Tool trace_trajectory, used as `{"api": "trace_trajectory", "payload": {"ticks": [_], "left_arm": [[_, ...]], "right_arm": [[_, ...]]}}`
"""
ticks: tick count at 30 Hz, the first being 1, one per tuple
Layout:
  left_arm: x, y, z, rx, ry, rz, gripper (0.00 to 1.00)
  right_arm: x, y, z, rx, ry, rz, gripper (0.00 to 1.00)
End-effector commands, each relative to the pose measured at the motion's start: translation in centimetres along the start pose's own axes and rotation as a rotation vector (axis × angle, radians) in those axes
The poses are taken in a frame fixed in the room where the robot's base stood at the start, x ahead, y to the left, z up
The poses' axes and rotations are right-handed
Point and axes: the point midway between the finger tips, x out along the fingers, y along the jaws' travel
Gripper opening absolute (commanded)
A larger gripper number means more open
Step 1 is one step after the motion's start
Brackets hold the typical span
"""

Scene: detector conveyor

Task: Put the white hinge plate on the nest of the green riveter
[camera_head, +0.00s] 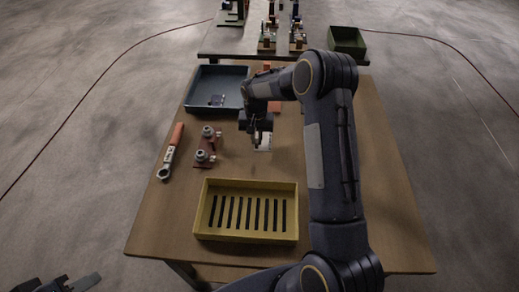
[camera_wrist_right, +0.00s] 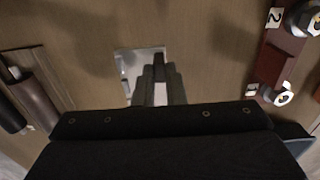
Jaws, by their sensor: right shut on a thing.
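The white hinge plate (camera_head: 264,144) is at the middle of the brown table, under my right gripper (camera_head: 256,138). In the right wrist view the pale plate (camera_wrist_right: 127,68) shows beside and behind the dark fingers (camera_wrist_right: 158,72), which are shut on it. I cannot tell whether the plate touches the tabletop. A small green device (camera_head: 232,14) stands at the far left of the back bench; it is too small to tell whether it is the green riveter or to see a nest. My left gripper (camera_head: 62,284) seems to show at the bottom left corner, its jaws unclear.
A yellow tray with black slots (camera_head: 205,232) is at the table's front. A blue-grey tray (camera_head: 198,88) with a dark item is at the back left. Red blocks with grey knobs (camera_head: 206,156) and an orange-handled wrench (camera_head: 172,148) lie left. A green bin (camera_head: 347,38) stands behind.

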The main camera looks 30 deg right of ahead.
Motion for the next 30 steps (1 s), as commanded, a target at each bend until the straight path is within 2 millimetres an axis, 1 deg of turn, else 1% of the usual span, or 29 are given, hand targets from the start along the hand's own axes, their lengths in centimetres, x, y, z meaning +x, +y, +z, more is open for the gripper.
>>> {"api": "trace_trajectory", "payload": {"ticks": [5, 6, 9, 12, 19, 23, 24, 28, 30], "left_arm": [[0.5, -0.2, 0.2, 0.000, 0.001, 0.000, 0.36], [0.7, -0.3, 0.3, 0.000, 0.001, 0.000, 0.36], [1.6, -0.7, 0.8, 0.000, 0.001, 0.000, 0.36], [1.9, -0.9, 0.9, 0.000, 0.000, 0.000, 0.36], [1.7, -0.8, 0.8, 0.000, 0.000, 0.000, 0.36], [2.1, -1.0, 1.1, 0.000, 0.001, 0.000, 0.36], [1.9, -0.9, 1.0, 0.000, 0.000, 0.000, 0.36], [1.9, -0.9, 1.0, 0.000, 0.000, 0.000, 0.36], [1.9, -0.9, 1.0, 0.000, 0.000, 0.000, 0.36]], "right_arm": [[1.0, 0.8, 0.1, 0.002, 0.001, -0.001, 0.00], [1.5, 1.1, 0.2, 0.002, 0.000, 0.000, 0.00], [3.4, 1.0, 0.2, -0.001, 0.000, 0.000, 0.00], [4.3, 1.0, 0.1, 0.000, 0.002, -0.001, 0.00], [4.1, 0.9, 0.1, 0.000, 0.002, -0.001, 0.00], [4.6, 0.9, 0.1, 0.000, 0.002, -0.001, 0.00], [4.4, 1.0, 0.1, 0.000, 0.001, 0.000, 0.16], [4.4, 1.0, 0.1, 0.000, 0.001, 0.000, 0.32], [4.4, 1.0, 0.1, 0.000, 0.001, 0.000, 0.32]]}}
